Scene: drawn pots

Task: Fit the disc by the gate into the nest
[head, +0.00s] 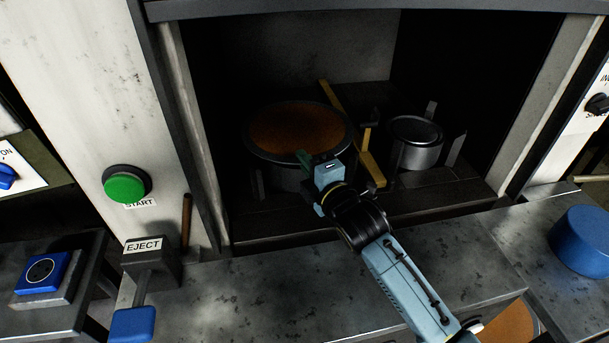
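A large round brown-orange disc (298,129) lies inside the dark rim of a wide round metal holder (250,154), at the left in the press opening. I cannot tell whether it sits fully flat. My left gripper is not in view.
Another brown-orange disc (508,326) shows partly behind my arm at the bottom right. A green START button (127,186) and an EJECT lever with a blue handle (133,324) are left. A blue cylinder (582,242) stands right. Upright posts flank the opening.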

